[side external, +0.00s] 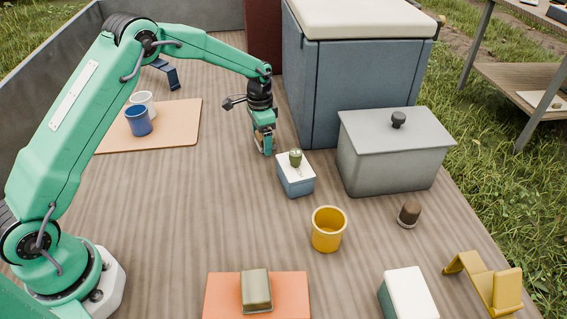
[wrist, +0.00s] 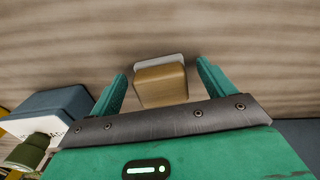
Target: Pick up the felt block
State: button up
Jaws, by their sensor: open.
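A tan-brown block with a pale grey layer along one edge (wrist: 161,86) lies on the wooden surface between my fingers in the wrist view; I take it as the felt block. In the side view, it is mostly hidden behind my gripper (side external: 265,144), with a little brown showing there. My gripper (wrist: 161,70) is open, pointing down, with one finger on each side of the block. A gap shows beside each finger, and I see no grip on the block.
A blue-and-white box (side external: 296,177) with a small green item (side external: 295,158) on top stands close to my gripper. A grey lidded bin (side external: 390,160), a blue cooler (side external: 350,85) and a yellow cup (side external: 329,230) are nearby. An olive block (side external: 256,289) sits on an orange board (side external: 219,295).

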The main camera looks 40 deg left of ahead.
dwell(0.4)
jog(key=c, duration=1.1)
jog(key=shift+r, duration=0.1)
jog(key=shift+r, duration=4.95)
